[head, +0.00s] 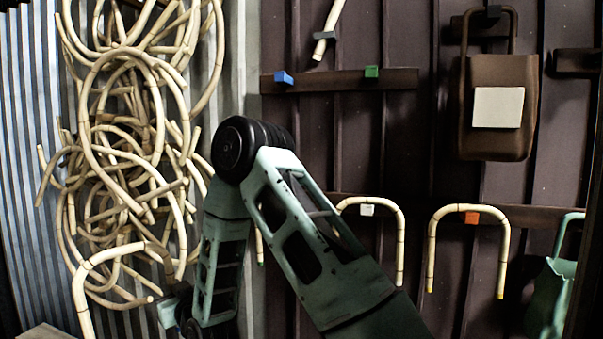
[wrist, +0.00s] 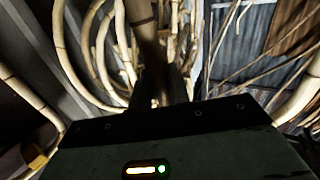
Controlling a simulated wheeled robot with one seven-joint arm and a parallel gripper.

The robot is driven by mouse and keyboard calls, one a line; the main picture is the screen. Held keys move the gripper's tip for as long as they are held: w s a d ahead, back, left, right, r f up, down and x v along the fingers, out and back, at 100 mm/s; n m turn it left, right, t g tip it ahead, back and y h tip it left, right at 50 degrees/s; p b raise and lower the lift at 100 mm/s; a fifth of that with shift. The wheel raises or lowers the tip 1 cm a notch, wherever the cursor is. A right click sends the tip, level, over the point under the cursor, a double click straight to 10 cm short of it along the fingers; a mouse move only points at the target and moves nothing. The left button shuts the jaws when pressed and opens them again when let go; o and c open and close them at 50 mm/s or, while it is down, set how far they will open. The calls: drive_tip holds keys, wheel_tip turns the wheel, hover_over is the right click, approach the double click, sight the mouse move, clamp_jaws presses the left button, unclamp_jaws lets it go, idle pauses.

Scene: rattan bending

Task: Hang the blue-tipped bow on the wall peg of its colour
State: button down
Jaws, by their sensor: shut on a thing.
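My gripper (head: 178,300) is at the lower left in the head view, partly hidden by my arm. It is shut on a pale, curved rattan bow (head: 95,266) that arches to its left. In the wrist view a rattan length (wrist: 145,30) runs up from between the dark fingers (wrist: 160,95). I see no blue tip on the held bow; its ends are hidden or out of frame. The blue peg (head: 284,77) is bare on the upper wall rail (head: 330,82), to the right of and above my gripper.
A green peg (head: 372,71) on that rail is bare. Bows hang on the white peg (head: 367,209) and orange peg (head: 472,217) below. A tangle of rattan (head: 125,120) hangs behind my gripper. A brown bag (head: 500,140) and a green bag (head: 552,290) hang at right.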

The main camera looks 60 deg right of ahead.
drive_tip(key=s+d+r+m+g+h+p, duration=0.25)
drive_tip(key=d+r+h, duration=0.25)
drive_tip(key=d+r, duration=0.45)
drive_tip(key=s+d+r+m+g+h+p, duration=0.1)
drive_tip(key=d+r+m+g+h, duration=0.3)
drive_tip(key=d+r, duration=0.55)
drive_tip(key=s+d+r+m+g+h+p, duration=0.1)
drive_tip(key=s+d+r+m+g+p, duration=0.1)
drive_tip(key=s+r, duration=0.55)
drive_tip(key=s+d+r+m+g+h+p, duration=0.15)
drive_tip(key=s+r, duration=0.25)
drive_tip(key=r, duration=0.6)
drive_tip(key=s+d+r+m+g+p, duration=0.1)
drive_tip(key=s+d+r+g, duration=0.15)
drive_tip(key=s+r, duration=0.45)
drive_tip(key=w+r+b+x, duration=0.1)
drive_tip(key=b+x, duration=0.1)
drive_tip(key=x, duration=0.8)
drive_tip(key=shift+w+r, duration=0.15)
drive_tip(key=shift+r, duration=0.05)
drive_tip(key=shift+f, duration=0.1)
drive_tip(key=c, duration=1.3)
unclamp_jaws()
